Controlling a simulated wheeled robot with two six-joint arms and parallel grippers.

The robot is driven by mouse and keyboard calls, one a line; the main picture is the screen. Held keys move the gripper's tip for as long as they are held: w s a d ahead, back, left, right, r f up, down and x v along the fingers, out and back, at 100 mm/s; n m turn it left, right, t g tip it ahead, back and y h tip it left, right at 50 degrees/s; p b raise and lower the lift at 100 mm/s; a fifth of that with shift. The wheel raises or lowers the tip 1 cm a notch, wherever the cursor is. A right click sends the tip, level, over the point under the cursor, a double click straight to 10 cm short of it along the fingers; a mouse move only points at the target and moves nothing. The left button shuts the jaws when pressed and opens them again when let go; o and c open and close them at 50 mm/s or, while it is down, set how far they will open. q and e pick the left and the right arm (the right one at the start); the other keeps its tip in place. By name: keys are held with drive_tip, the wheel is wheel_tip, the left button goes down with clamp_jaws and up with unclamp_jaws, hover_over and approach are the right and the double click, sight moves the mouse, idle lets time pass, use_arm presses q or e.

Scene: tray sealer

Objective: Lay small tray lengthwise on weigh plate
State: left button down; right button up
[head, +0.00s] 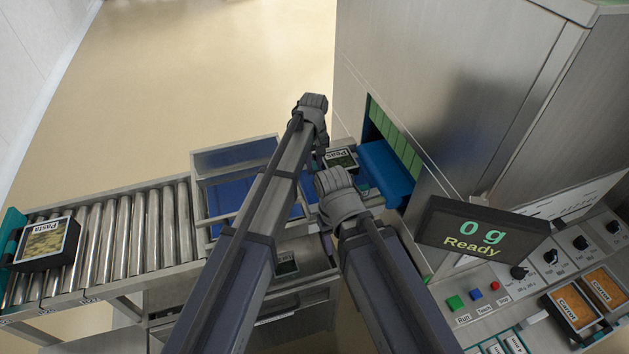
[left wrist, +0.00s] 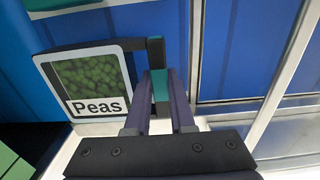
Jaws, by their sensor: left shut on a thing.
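The small tray, dark-rimmed with a green "Peas" label (head: 342,158), is at the left end of the blue belt by the sealer's opening. I cannot make out the weigh plate clearly. The display (head: 482,230) reads 0 g, Ready.
A Pasta tray (head: 45,240) sits on the roller conveyor (head: 130,235) at the left. The steel sealer (head: 440,90) blocks the right side. Orange-labelled trays (head: 574,309) are at lower right.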

sight(314, 182)
use_arm(q)
drive_tip(key=shift+f+b, duration=1.75)
drive_tip(key=shift+f, duration=0.05)
drive_tip(key=shift+f, duration=0.25)
drive_tip(key=c, duration=0.8)
unclamp_jaws()
drive_tip(key=shift+r, duration=0.1)
drive_tip(key=shift+o, duration=0.2)
wheel_tip(314, 182, up, 12)
drive_tip(key=p, duration=1.2)
drive_tip(key=shift+r, duration=0.2)
drive_tip(key=shift+f, duration=0.1)
